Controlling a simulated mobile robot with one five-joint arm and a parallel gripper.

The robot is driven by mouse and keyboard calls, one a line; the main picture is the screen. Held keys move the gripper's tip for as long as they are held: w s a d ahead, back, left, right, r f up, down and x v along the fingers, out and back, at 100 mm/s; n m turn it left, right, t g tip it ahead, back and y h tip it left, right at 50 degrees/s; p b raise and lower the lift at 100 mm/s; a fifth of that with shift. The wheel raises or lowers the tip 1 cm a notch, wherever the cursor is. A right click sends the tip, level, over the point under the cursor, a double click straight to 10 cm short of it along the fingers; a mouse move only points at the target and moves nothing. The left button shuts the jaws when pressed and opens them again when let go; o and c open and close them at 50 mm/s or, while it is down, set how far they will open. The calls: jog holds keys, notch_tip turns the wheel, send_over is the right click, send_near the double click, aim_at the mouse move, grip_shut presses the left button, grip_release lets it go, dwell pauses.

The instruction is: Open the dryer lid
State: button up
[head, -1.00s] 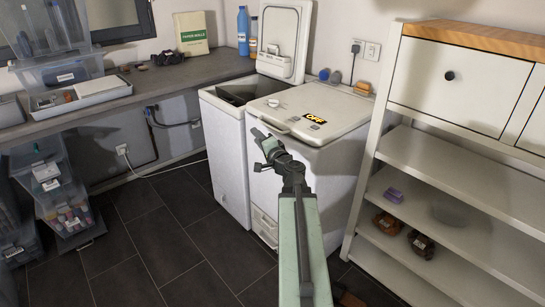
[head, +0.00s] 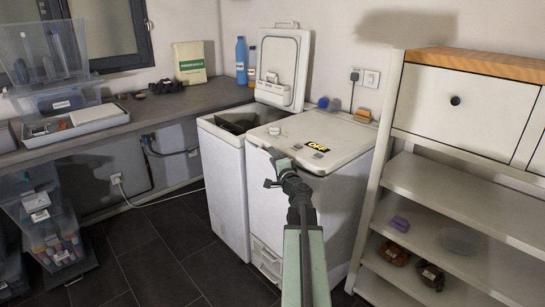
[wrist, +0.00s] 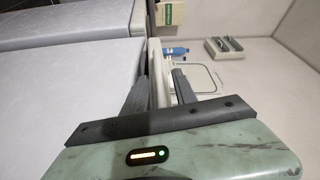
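Two white top-loading machines stand side by side. The right machine (head: 305,190) has its lid (head: 325,135) shut, with a black and yellow OFF label on top and a handle at the front edge. The left machine (head: 222,180) has its lid (head: 281,65) raised upright against the wall. Which one is the dryer is not readable. My gripper (head: 270,168) is at the front of the right machine, just below the lid's front edge. In the wrist view, the gripper's fingers (wrist: 160,92) are apart, with a pale strip, perhaps a lid edge, between or beyond them. Contact cannot be told.
A shelf unit (head: 455,200) with a wooden top stands close on the right. A grey counter (head: 110,135) with bins, a tray and a paper-rolls box runs along the left. A blue bottle (head: 241,60) stands behind the left machine. The dark floor (head: 150,255) at front left is clear.

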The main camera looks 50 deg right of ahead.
jog(key=shift+s, duration=0.1)
grip_shut()
jog(key=shift+s+d, duration=0.15)
jog(key=shift+d, duration=0.05)
dwell(1.0)
